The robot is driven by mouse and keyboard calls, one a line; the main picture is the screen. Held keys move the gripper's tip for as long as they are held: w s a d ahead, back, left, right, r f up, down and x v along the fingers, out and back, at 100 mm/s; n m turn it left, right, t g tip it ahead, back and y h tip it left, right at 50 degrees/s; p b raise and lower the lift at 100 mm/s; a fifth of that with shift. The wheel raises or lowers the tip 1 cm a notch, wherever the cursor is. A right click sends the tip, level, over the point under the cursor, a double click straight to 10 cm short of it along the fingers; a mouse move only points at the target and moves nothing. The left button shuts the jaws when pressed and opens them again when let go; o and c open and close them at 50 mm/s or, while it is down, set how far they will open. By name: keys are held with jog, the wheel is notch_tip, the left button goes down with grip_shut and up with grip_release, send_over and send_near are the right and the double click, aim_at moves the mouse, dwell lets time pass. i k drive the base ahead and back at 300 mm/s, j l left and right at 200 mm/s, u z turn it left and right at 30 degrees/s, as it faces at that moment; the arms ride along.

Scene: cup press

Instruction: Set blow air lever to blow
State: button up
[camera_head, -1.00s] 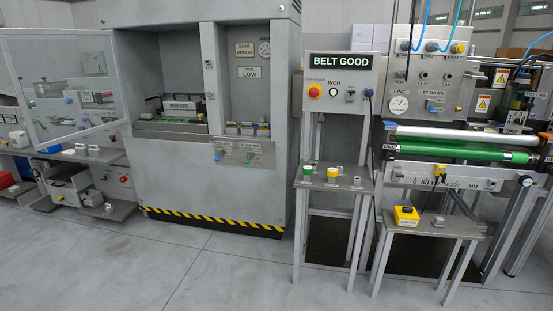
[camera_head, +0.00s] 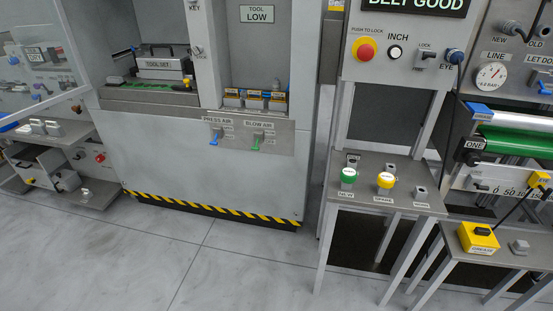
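The blow air lever (camera_head: 257,143) is a small green lever under the "BLOW AIR" label (camera_head: 259,125) on the grey panel low on the press front. The small position markings beside it are too small to read. A blue press air lever (camera_head: 214,138) sits just left of it under the "PRESS AIR" label. Both levers appear to point downward and to the left. My gripper is not in view, and nothing covers the lever.
The press cabinet (camera_head: 180,172) has a striped edge (camera_head: 210,208) at its base. A small table (camera_head: 390,205) with green and yellow knobs stands to the right. An open clear door (camera_head: 40,60) is at the left. The floor in front is clear.

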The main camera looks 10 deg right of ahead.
aim_at(256, 147)
jog(key=i+l+u, duration=0.2)
jog(key=i, duration=0.2)
jog(key=i+j+z, duration=0.45)
jog(key=i+j, duration=0.2)
jog(key=i, duration=0.25)
jog(key=i+j+z, duration=0.45)
jog(key=i+j, duration=0.3)
jog(key=j, duration=0.2)
